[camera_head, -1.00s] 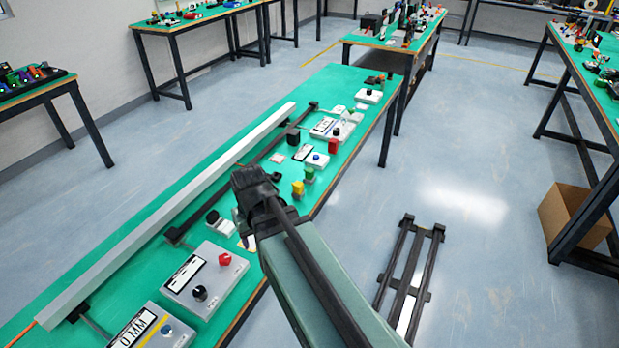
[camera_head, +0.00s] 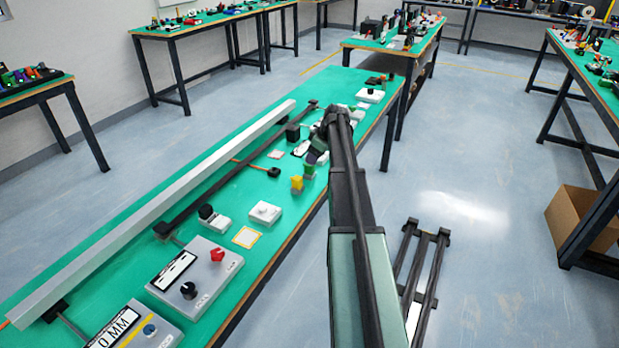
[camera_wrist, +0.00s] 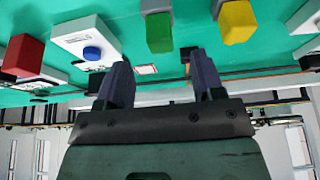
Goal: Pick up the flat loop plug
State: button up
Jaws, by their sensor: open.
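My gripper (camera_wrist: 161,80) is open and empty in the wrist view, its two dark fingers spread apart. Beyond the fingertips are a green block (camera_wrist: 159,32) and a yellow block (camera_wrist: 237,22), with a red block (camera_wrist: 23,56) at the left. I cannot tell which object is the flat loop plug. In the head view, the yellow block (camera_head: 297,184) and the green block (camera_head: 309,172) stand near the bench's front edge, beside my arm's far end. My fingers are not clear there.
The green bench (camera_head: 130,200) carries a long grey rail (camera_head: 150,215) and control boxes, including one with a red knob (camera_head: 195,275). A white box with a blue button (camera_wrist: 87,42) is near my fingers. A cardboard box (camera_head: 578,220) stands on the floor at the right.

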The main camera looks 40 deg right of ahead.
aim_at(309, 170)
jog(key=shift+w+a+f, duration=0.1)
jog(key=shift+w+f, duration=0.1)
jog(key=shift+f, duration=0.45)
jog(key=shift+r, duration=0.1)
jog(key=b+x, duration=0.5)
jog(key=shift+w, duration=0.15)
jog(key=shift+p, duration=0.3)
jog(key=c, duration=1)
jog(key=shift+r, duration=0.15)
